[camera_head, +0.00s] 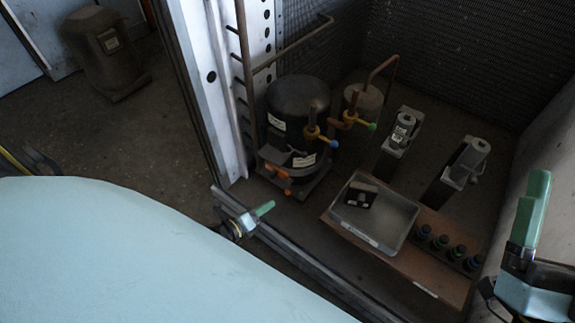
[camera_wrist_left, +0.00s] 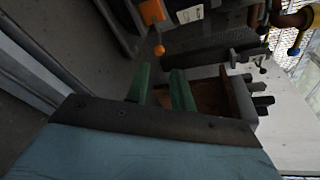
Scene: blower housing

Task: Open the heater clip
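The black compressor (camera_head: 298,105) stands upright inside the open housing. At its foot is an orange part (camera_head: 272,168) with a small orange knob, which looks like the heater clip; whether it is open or closed is too small to tell. In the left wrist view the orange part (camera_wrist_left: 152,12) is at the top, with its knob hanging below. My left gripper (camera_head: 262,210) is below and left of it, apart from it. Its green fingers (camera_wrist_left: 160,72) are spread and empty in the left wrist view. My right gripper (camera_head: 532,205) is at the right edge, partly cut off.
A metal frame rail (camera_head: 310,263) runs along the housing's front edge near my left gripper. Copper pipes with yellow and blue valve handles (camera_head: 318,134) stand beside the compressor. A grey tray (camera_head: 400,210) with a dark part sits on a brown board (camera_head: 430,272) to the right.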

